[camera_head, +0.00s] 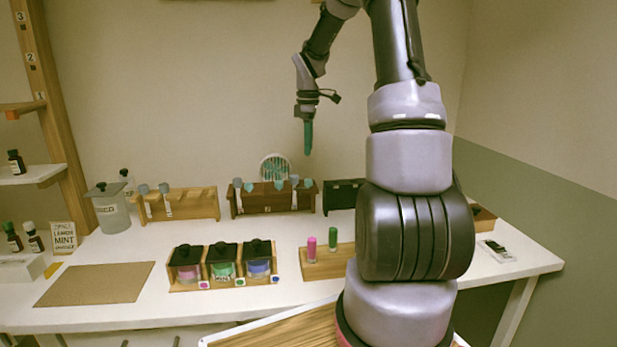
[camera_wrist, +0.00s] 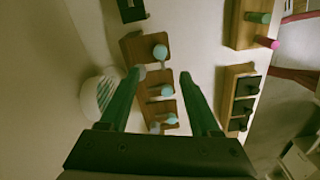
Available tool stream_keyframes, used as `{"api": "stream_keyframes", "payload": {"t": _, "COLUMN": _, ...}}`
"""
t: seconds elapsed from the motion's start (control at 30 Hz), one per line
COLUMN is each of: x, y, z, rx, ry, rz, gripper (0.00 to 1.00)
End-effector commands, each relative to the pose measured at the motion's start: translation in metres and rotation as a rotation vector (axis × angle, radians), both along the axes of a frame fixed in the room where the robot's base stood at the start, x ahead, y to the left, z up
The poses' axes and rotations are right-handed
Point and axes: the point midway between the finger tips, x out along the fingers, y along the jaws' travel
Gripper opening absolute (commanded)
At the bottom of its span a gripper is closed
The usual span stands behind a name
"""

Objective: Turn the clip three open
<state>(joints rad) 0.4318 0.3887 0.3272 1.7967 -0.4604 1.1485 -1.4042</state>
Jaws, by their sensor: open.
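A wooden post (camera_head: 46,105) at the far left carries the labels 3, 2 and 1 from top to bottom. The label 3 (camera_head: 20,17) is near the top edge of the picture. I cannot make out a clip beside it or how it is turned. My gripper (camera_head: 308,152) hangs high above the back of the table, well right of the post, with its green fingers pointing down. In the wrist view my gripper (camera_wrist: 162,75) is open and empty. Its two green fingers are apart, over a wooden rack (camera_wrist: 130,48) with teal knobs. The post does not show there.
The dark rack (camera_head: 275,203) stands at the table's back, beside a lighter rack (camera_head: 190,205). Black-lidded jars (camera_head: 222,262) and a block with pink and green bottles (camera_head: 325,265) stand nearer. A brown mat (camera_head: 95,284) is bare. Air between gripper and post looks clear.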

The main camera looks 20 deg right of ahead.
Motion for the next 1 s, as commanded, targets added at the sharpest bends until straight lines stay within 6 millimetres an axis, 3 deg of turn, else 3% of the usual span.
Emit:
{"api": "stream_keyframes", "payload": {"t": 0.6, "x": 0.000, "y": 0.000, "z": -0.096, "rx": 0.001, "ry": 0.002, "rz": 0.002, "gripper": 0.64}}
{"api": "stream_keyframes", "payload": {"t": 1.0, "x": 0.000, "y": 0.000, "z": -0.106, "rx": 0.000, "ry": 0.000, "rz": 0.000, "gripper": 0.64}}
